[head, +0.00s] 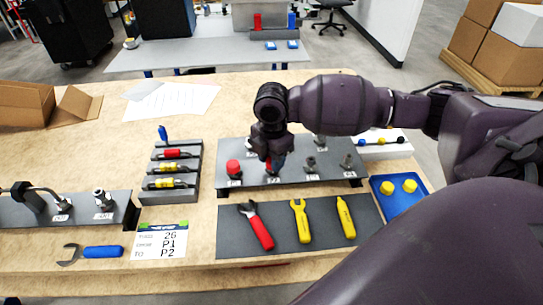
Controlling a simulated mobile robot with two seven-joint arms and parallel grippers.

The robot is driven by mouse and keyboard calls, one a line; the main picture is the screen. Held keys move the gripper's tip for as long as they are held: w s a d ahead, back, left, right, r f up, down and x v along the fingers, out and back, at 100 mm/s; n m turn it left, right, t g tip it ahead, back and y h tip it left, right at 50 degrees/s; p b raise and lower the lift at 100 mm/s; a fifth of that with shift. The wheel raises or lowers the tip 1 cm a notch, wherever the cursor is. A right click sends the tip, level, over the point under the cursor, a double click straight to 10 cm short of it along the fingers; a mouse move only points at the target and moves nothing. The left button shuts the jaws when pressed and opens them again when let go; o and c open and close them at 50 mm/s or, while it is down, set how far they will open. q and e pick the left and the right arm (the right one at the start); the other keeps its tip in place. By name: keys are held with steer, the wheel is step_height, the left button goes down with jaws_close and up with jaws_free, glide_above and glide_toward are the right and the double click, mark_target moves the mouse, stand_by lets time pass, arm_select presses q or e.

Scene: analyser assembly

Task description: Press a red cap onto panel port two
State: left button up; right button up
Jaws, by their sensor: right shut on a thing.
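The dark grey panel (222,150) has a row of ports with small white labels. A red cap (233,168) sits on the leftmost port. My right gripper (268,152) points down over the second port from the left and is shut. A bit of red (268,164) shows at its fingertips, which looks like a second red cap. The gripper hides most of that port, so I cannot tell whether the held cap touches it. Bare metal ports (310,165) stand to the right. My left gripper is out of view.
A blue tray (413,203) with yellow caps is right of the panel. A rack (194,193) with red and yellow items and a printed card (160,241) are left. A wrench (100,252) lies front left.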

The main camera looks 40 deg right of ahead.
steer(key=shift+f, duration=0.2)
steer(key=o, duration=1)
steer(key=shift+c, duration=0.2)
steer(key=shift+r, duration=0.1)
steer(key=shift+r, duration=0.3)
arm_select(q)
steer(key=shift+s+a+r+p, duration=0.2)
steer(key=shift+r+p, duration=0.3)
steer(key=shift+p, duration=0.55)
arm_select(e)
step_height(320, 180, up, 10)
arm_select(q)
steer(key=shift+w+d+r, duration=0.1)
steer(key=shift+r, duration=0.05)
